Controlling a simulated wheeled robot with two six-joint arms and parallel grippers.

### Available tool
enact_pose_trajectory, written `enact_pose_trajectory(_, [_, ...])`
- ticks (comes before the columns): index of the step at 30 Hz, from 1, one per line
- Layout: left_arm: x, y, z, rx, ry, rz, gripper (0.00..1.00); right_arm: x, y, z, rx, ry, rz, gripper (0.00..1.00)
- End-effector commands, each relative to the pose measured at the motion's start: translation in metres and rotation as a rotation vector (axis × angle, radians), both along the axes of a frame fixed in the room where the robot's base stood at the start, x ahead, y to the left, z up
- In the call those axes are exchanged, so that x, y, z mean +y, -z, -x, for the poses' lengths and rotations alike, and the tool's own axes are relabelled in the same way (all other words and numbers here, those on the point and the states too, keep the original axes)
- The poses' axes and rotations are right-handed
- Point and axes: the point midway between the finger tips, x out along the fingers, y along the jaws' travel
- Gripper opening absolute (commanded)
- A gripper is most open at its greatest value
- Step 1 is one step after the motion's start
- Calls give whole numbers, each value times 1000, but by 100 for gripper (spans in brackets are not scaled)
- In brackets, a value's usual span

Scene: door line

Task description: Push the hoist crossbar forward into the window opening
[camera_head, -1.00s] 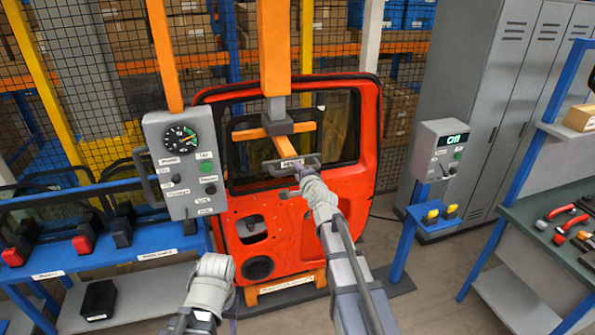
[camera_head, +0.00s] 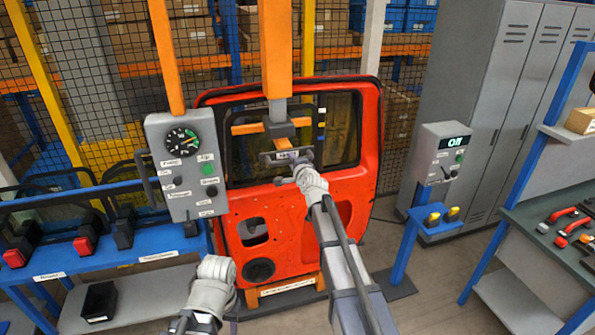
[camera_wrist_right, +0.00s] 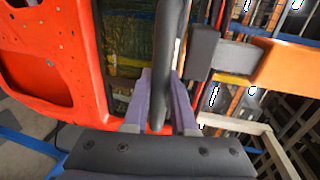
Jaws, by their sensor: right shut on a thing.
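The hoist hangs as an orange column (camera_head: 276,50) ending in a dark block, in front of the red door (camera_head: 347,195) and its window opening (camera_head: 343,125). The crossbar (camera_head: 268,158) is a dark grey bar with a small label, low in front of the window opening. My right gripper (camera_head: 302,164) is at the crossbar's right part. In the right wrist view my purple fingers (camera_wrist_right: 159,112) are shut around the dark crossbar (camera_wrist_right: 168,55). How deep the bar sits in the opening is unclear. My left arm shows low in the head view; its fingers cannot be made out.
A grey control box (camera_head: 184,165) with a dial hangs left of the door. A blue rack (camera_head: 108,262) stands at left. A grey box reading "Off" (camera_head: 440,150) and a blue stand are at right, beside grey lockers (camera_head: 500,70) and a workbench.

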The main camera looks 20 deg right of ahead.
Motion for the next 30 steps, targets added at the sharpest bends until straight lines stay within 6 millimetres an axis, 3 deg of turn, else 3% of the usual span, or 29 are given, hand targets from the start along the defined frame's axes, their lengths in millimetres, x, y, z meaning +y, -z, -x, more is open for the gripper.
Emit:
enact_pose_trajectory(1, [0, 0, 0, 0, 0, 0, 50, -1, -1, -25, -2, 1, 0, 0])
enact_pose_trajectory(5, [0, 0, 0, 0, 0, 0, 50, 1, 0, -49, -2, 1, 1, 0])
enact_pose_trajectory(15, [0, 0, 0, 0, 0, 0, 50, 1, -1, -51, -4, 3, -1, 0])
enact_pose_trajectory(16, [0, 0, 0, 0, 0, 0, 50, 1, -1, -51, -5, 3, -1, 28])
enact_pose_trajectory(21, [0, 0, 0, 0, 0, 0, 50, 1, -1, -51, -3, 2, -1, 47])
enact_pose_trajectory(23, [0, 0, 0, 0, 0, 0, 50, 1, -1, -50, -2, 2, -1, 54])
enact_pose_trajectory(30, [0, 0, 0, 0, 0, 0, 50, 1, 0, -49, -1, 1, 0, 54])
